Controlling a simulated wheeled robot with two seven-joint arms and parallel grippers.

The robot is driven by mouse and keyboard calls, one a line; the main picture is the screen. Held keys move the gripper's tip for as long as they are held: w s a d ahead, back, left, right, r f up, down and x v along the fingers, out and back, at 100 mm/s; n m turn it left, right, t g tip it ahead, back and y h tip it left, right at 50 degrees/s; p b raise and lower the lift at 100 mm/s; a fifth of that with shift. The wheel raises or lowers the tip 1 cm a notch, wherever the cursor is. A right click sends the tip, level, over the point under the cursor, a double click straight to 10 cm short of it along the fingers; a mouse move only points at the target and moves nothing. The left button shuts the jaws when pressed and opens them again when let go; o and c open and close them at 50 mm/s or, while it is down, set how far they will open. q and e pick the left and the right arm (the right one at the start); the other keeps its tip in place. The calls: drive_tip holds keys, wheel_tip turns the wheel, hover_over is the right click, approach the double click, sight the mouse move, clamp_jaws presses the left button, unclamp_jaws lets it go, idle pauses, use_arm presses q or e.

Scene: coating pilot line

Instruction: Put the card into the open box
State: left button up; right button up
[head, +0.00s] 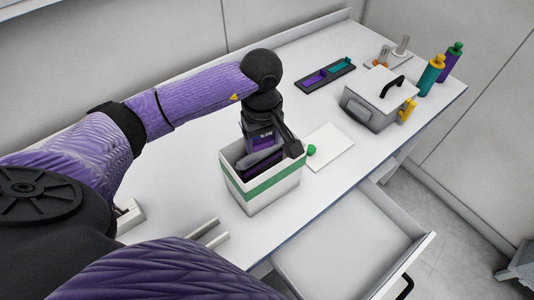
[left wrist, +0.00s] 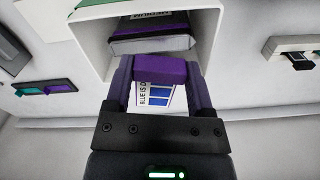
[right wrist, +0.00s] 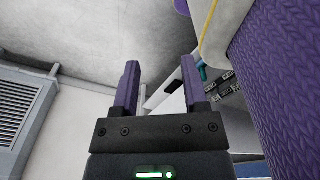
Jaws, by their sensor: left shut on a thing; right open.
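The open box (head: 262,197) is white with a green stripe and stands upright on the bench in the head view. Its wall (left wrist: 92,28) also shows in the left wrist view. My left gripper (head: 266,143) points down at the box opening. In the left wrist view, its purple fingers (left wrist: 160,72) are shut on the card (left wrist: 155,96), a white card with blue patches and partly readable print. A dark packet with purple and a printed label (left wrist: 150,43) shows inside the box. My right gripper (right wrist: 160,88) is open and empty, away from the box.
An open drawer (head: 345,245) juts out in front. Behind are a lidded grey case (head: 370,108), two bottles (head: 431,75) and a dark tray (head: 306,87).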

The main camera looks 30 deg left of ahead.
use_arm(q)
wheel_tip(320, 180, down, 5)
drive_tip(key=shift+r+b, duration=0.15)
drive_tip(key=shift+b, duration=1.1)
drive_tip(key=shift+r, duration=0.1)
drive_tip(key=o, duration=1.3)
drive_tip(key=shift+r, duration=0.1)
wheel_tip(320, 180, up, 10)
drive_tip(key=shift+f, duration=0.15)
